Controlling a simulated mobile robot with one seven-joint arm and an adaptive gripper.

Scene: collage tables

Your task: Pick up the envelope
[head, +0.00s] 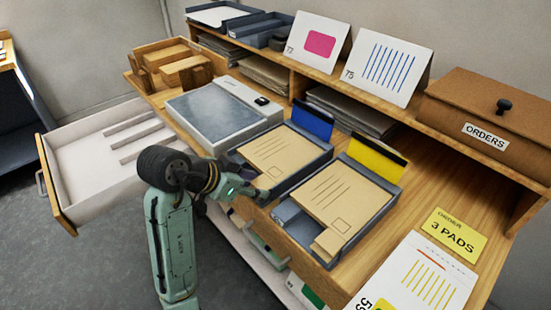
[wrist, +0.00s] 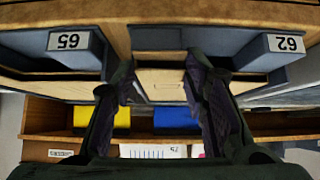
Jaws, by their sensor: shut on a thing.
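A tan envelope (head: 275,150) with printed lines lies flat in the left grey tray (head: 309,168), in front of a blue divider (head: 312,121). My gripper (head: 260,193) is low at that tray's front edge, its fingers partly hidden in the head view. In the wrist view my gripper (wrist: 162,88) has its dark fingers on both sides of a tan part of the envelope (wrist: 162,80). It is shut on it; the exact contact is hard to see. A second tan envelope (head: 340,191) lies in the right grey tray (head: 378,212), with a yellow divider (head: 376,158) behind it.
A pale open drawer (head: 75,165) sticks out at left. A grey-topped scale-like device (head: 212,112) stands left of the trays. A shelf with cards and an orders box (head: 489,108) runs behind. A yellow sign (head: 452,234) and a striped card (head: 420,280) lie at right.

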